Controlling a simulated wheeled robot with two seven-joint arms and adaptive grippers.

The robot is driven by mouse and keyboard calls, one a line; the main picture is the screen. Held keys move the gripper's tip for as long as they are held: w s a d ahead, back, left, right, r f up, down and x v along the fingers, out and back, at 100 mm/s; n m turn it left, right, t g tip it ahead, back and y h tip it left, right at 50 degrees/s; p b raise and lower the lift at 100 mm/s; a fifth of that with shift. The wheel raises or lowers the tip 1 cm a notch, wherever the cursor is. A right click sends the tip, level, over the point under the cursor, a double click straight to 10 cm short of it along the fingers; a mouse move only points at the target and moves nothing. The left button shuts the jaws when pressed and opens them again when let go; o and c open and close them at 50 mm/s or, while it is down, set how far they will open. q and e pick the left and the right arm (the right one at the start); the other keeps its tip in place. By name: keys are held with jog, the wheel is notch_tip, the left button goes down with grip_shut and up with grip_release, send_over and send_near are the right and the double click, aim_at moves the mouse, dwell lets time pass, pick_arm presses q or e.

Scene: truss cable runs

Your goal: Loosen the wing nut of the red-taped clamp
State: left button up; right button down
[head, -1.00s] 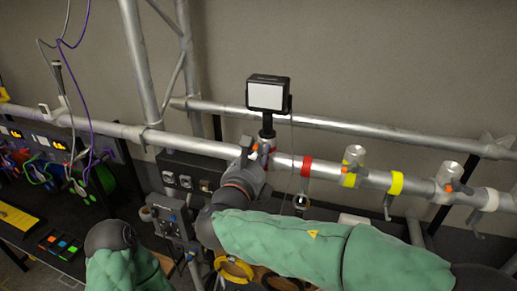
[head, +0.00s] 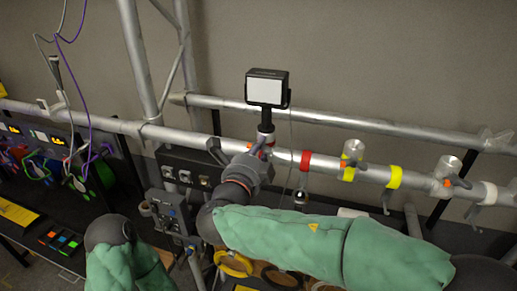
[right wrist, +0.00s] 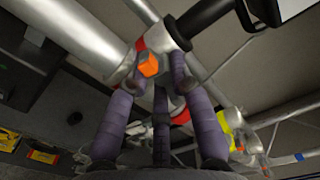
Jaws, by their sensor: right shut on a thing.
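The red-taped clamp (head: 265,128) grips the near horizontal truss pipe and carries a small lamp (head: 267,88) on a short post. Red tape (head: 305,160) bands the pipe to its right. My right gripper (head: 262,151) is at the clamp's near side and covers much of it in the head view. In the right wrist view, the orange wing nut (right wrist: 149,65) sits between the fingertips of my right gripper (right wrist: 151,68), which are shut on it. The clamp's far side is hidden. My left gripper is not in view.
Yellow tape (head: 394,177) and two further clamps, one here (head: 353,152) and one farther right (head: 446,172), are on the same pipe. A thin cable (head: 290,150) hangs from the lamp. A black table with coloured cables (head: 75,170) and boxes stands below.

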jog(key=shift+f+n, duration=0.1)
jog(key=shift+n, duration=1)
jog(key=c, duration=1.1)
grip_release()
jog(key=v, duration=1.2)
